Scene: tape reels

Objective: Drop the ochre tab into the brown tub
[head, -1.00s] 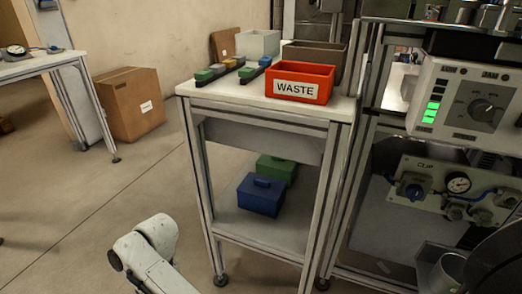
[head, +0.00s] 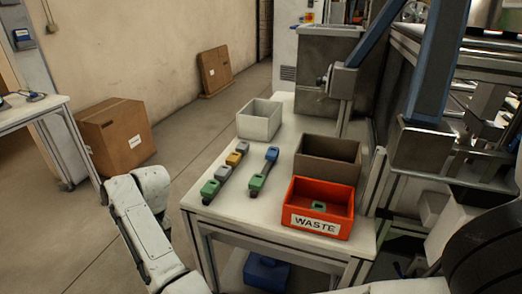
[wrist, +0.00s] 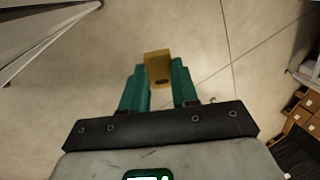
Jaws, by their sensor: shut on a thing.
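The ochre tab (wrist: 158,70) is between the teal fingers of my gripper (wrist: 158,66) in the wrist view, with bare floor behind it. My gripper is shut on it and is outside the head view. The brown tub (head: 325,171) stands on the white table, behind the red WASTE bin. What I see of its inside looks empty; its lower front is partly hidden by the red bin.
The red bin (head: 317,222) holds a green piece. A grey-white tub (head: 258,127) stands at the back left. A metal post and machine stand close on the right.

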